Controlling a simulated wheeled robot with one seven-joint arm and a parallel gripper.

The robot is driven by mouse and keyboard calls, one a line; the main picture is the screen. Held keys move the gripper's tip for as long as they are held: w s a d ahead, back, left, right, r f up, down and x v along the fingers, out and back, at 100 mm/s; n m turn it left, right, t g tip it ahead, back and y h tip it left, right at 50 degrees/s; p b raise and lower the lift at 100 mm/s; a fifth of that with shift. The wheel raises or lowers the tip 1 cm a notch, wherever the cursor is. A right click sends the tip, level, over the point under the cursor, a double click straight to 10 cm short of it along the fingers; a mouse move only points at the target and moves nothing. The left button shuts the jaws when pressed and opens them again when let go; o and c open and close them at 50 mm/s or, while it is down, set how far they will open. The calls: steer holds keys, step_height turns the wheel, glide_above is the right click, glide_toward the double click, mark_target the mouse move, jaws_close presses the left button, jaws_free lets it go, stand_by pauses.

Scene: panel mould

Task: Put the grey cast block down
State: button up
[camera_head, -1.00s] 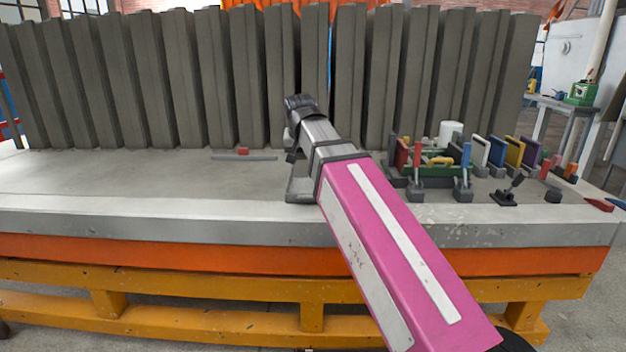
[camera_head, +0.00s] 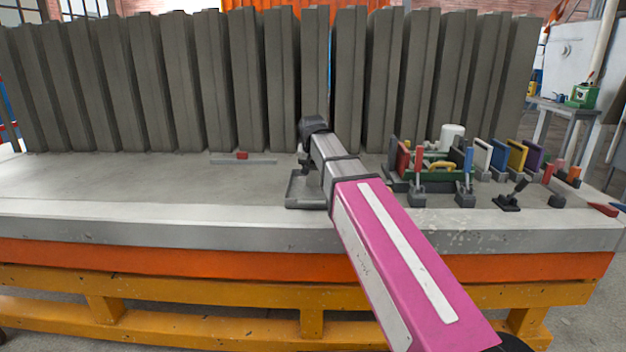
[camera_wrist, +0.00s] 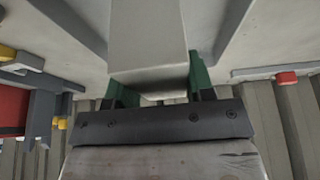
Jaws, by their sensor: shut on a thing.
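The grey cast block (camera_wrist: 147,40) fills the top middle of the wrist view, a plain pale-grey piece between the green fingers of my gripper (camera_wrist: 155,86). My gripper is shut on it. In the head view my gripper (camera_head: 304,168) points down over the bench, just above a low grey frame (camera_head: 298,204) near the front edge. The block cannot be made out in the head view; my wrist and arm cover that spot. Whether its underside touches the surface cannot be told.
Tall grey ribbed panels (camera_head: 180,85) stand along the back of the bench. A grey bar with a red knob (camera_head: 242,157) lies left of my gripper. Clamps and coloured plates (camera_head: 440,168) crowd the right. The bench top (camera_head: 100,185) is clear at left.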

mark_target(313, 179)
steer(key=shift+f, duration=1.95)
steer(key=o, duration=1.2)
steer(key=shift+f, duration=0.15)
steer(key=v, duration=1.2)
